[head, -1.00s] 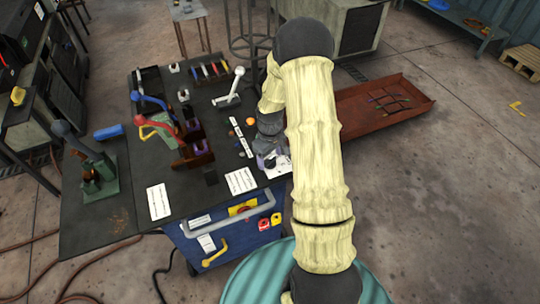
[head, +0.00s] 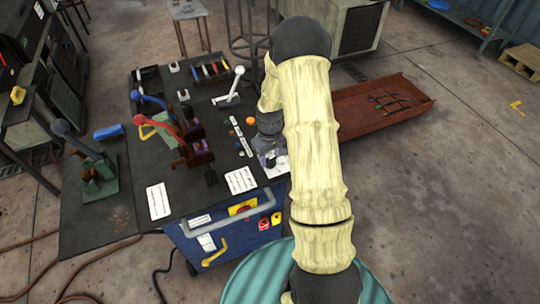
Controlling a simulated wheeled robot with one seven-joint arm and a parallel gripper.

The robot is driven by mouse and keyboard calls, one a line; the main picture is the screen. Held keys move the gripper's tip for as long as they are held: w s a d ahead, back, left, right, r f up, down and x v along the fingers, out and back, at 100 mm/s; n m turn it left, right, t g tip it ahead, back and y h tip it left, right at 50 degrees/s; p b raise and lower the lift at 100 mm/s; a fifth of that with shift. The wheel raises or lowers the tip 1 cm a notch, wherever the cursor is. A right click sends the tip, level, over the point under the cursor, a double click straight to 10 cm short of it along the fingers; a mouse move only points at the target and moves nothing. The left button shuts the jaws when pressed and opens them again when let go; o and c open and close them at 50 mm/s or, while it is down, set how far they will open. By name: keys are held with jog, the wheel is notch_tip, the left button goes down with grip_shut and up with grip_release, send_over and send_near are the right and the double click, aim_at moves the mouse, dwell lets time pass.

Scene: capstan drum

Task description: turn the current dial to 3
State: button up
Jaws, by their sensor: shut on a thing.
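My gripper (head: 269,156) points down at the right front corner of the dark bench top. It is shut on the knob of the current dial, which it mostly hides. A pale plate with dark marks (head: 282,166) shows beside and below the jaws and looks like the dial's face. The numbers and the pointer are too small and too covered to read. My arm crosses in front of the right side of this spot.
The black bench top (head: 115,215) carries a red-handled lever (head: 163,126), a blue-handled lever (head: 150,101), a white-knobbed lever (head: 231,88) and white label cards (head: 158,201). An orange lamp (head: 250,121) looks bright. A rust-red tray (head: 350,135) lies right of the bench.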

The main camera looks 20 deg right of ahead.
aim_at(270, 158)
jog(key=m, duration=0.4)
jog(key=shift+m, duration=1.6)
jog(key=o, duration=1)
jog(key=shift+r, duration=0.1)
notch_tip(270, 158, up, 17)
jog(key=shift+r+b, duration=0.15)
jog(key=shift+b, duration=0.45)
